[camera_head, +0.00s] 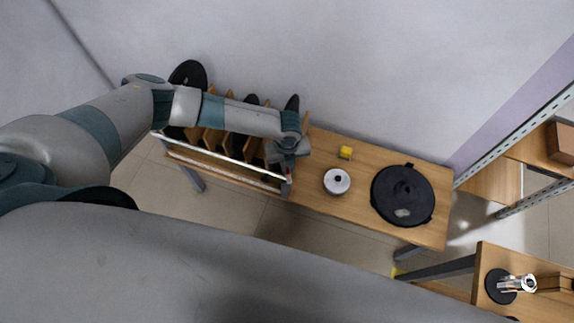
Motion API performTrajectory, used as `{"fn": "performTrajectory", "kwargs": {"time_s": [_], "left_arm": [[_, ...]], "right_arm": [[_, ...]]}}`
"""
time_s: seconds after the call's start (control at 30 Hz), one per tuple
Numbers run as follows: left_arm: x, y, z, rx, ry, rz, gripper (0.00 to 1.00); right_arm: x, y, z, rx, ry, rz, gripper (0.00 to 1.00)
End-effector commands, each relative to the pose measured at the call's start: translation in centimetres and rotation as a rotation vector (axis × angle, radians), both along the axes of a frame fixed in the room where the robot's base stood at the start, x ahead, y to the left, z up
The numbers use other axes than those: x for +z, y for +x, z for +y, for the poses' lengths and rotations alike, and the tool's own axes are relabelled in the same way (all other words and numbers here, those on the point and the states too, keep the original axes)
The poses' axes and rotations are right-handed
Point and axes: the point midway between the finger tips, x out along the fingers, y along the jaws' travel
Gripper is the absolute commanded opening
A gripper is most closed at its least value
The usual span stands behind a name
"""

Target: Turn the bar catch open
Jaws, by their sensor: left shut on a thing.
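A pale metal bar (215,155) runs across the front of a wooden slotted rack (222,137) on the bench. The bar's left end is at the rack's left front corner, and its right end is near my left gripper. My left gripper (288,172) reaches down over the rack's right end and is shut on the bar catch there. The jaws and the gripped part are small and partly hidden by my wrist. Several dark round pads (188,74) stand in the rack's slots, partly covered by my left arm. My right gripper is not in view.
On the wooden bench (335,213) to the right are a yellow block (345,152), a white round disc piece (337,181) and a large black round lid-like disc (403,195). A wall stands behind. Another table (480,287) with a shiny metal part (518,284) is at lower right.

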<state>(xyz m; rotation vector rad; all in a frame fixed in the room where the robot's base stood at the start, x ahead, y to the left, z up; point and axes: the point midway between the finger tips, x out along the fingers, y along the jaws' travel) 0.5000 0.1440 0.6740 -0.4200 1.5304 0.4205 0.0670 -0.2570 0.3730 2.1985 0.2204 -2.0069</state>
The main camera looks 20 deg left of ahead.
Motion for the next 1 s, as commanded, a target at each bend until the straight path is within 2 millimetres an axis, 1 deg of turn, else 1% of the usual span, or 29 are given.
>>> {"fn": "performTrajectory", "kwargs": {"time_s": [0.7,1.0], "left_arm": [[0.2,0.1,-0.1,0.679,0.002,0.002,0.0],[0.1,0.2,-0.2,0.903,0.002,0.001,0.0]], "right_arm": [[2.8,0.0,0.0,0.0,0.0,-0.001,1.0],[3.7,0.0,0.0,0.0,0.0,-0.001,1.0]]}}
